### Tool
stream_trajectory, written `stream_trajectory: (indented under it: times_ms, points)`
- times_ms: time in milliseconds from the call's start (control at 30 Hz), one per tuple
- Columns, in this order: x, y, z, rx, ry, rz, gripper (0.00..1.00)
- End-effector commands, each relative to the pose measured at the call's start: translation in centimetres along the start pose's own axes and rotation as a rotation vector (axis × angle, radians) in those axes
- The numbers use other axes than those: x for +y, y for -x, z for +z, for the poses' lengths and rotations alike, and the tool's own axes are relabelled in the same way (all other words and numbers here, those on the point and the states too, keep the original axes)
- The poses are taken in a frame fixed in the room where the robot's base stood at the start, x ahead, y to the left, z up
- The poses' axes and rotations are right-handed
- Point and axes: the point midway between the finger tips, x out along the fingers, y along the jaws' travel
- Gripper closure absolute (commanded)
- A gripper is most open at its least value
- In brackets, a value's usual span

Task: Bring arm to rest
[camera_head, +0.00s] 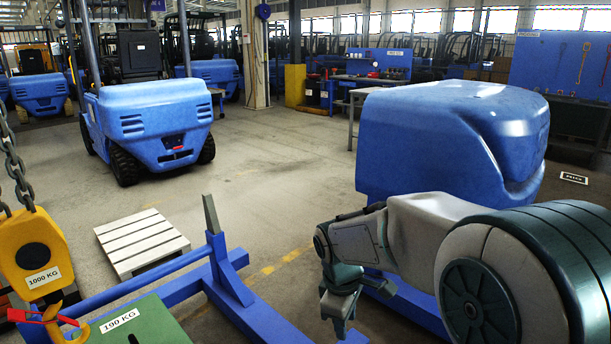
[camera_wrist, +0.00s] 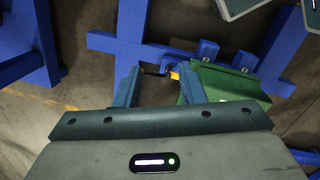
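My arm reaches out from the lower right in the head view, bent over the floor. My gripper (camera_head: 339,306) points down in front of the large blue counterweight (camera_head: 445,135), to the right of the blue floor frame (camera_head: 245,305). In the wrist view my gripper (camera_wrist: 160,76) has its two fingers well apart, with nothing visible held between them. Beyond the fingertips lie blue beams (camera_wrist: 130,43) and a green block (camera_wrist: 240,80). The right finger overlaps the green block in the picture; I cannot tell how far apart they are.
A pallet (camera_head: 140,240) lies behind the frame. A forklift (camera_head: 150,110) stands farther back. The middle floor is clear.

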Motion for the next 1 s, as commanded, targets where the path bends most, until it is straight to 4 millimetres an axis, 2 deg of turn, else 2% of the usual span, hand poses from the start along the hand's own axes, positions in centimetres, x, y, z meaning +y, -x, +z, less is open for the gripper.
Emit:
stream_trajectory:
  times_ms: [33, 100, 300, 400, 533, 700, 1000]
  points:
    - [-0.4, 2.9, 1.7, 0.014, -0.088, 0.012, 0.64]
    - [-1.2, 5.2, 3.6, 0.033, -0.219, 0.023, 0.64]
    - [-4.0, 10.7, 8.8, 0.103, -0.593, 0.034, 0.64]
    - [-5.5, 12.9, 11.0, 0.145, -0.771, 0.031, 0.64]
    - [-7.3, 14.6, 13.0, 0.192, -0.959, 0.017, 0.64]
    - [-8.6, 15.4, 14.2, 0.227, -1.095, 0.0, 0.64]
    - [-8.8, 15.3, 14.4, 0.233, -1.123, -0.004, 0.64]
